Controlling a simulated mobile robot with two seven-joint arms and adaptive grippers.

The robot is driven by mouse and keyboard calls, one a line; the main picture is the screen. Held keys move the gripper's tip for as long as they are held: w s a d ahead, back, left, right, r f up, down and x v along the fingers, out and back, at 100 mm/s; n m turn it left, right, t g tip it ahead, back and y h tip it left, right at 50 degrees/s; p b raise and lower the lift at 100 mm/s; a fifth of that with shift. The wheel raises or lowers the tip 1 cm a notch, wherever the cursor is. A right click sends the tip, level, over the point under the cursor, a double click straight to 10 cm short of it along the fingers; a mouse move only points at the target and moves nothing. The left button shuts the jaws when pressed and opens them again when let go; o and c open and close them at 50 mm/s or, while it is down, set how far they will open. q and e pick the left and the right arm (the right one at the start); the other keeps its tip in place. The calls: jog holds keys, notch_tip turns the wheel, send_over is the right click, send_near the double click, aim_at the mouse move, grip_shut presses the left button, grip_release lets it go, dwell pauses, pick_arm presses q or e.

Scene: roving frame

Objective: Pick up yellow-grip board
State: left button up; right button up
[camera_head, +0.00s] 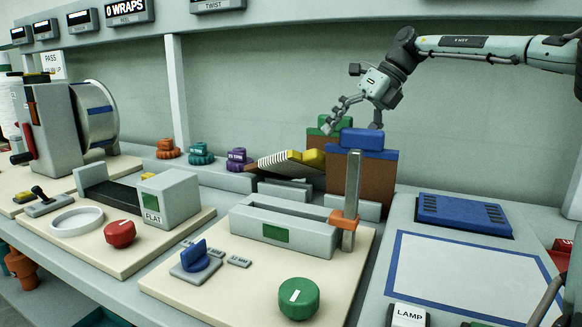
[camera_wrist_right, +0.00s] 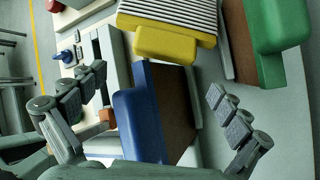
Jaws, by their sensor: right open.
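The yellow-grip board has a yellow grip (camera_head: 308,157) and a black-and-white striped face (camera_head: 275,160). It leans at a slant behind the grey rack, left of the blue-grip board. In the right wrist view its yellow grip (camera_wrist_right: 165,45) shows at the top centre, beyond the fingertips. My right gripper (camera_head: 359,113) is open and empty, above the blue-grip and green-grip boards and up to the right of the yellow grip. In the right wrist view its fingers (camera_wrist_right: 152,88) are spread wide. My left gripper is not in view.
The blue-grip board (camera_head: 363,185) stands upright close beside the yellow one; the green-grip board (camera_head: 329,122) is behind it. A metal post with an orange clamp (camera_head: 344,218) stands in front. Purple knob-like parts (camera_head: 238,160) sit to the left. A blue-framed pad (camera_head: 460,275) lies clear at right.

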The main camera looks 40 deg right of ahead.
aim_at(327, 156)
jog(key=x, duration=0.2)
jog(key=w+x, duration=0.1)
jog(key=x, duration=0.1)
jog(key=shift+w+f+p, duration=0.15)
jog(key=shift+f+p, duration=0.05)
jog(key=shift+p, duration=0.1)
jog(key=shift+w+a+f, duration=0.15)
jog(key=shift+w+f, duration=0.05)
jog(key=shift+f, duration=0.2)
jog(key=c, duration=1.9)
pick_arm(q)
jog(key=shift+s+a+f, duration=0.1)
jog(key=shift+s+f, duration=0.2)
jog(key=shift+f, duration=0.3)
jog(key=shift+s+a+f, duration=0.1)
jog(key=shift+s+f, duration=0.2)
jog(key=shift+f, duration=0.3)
pick_arm(e)
jog(key=shift+r, duration=0.15)
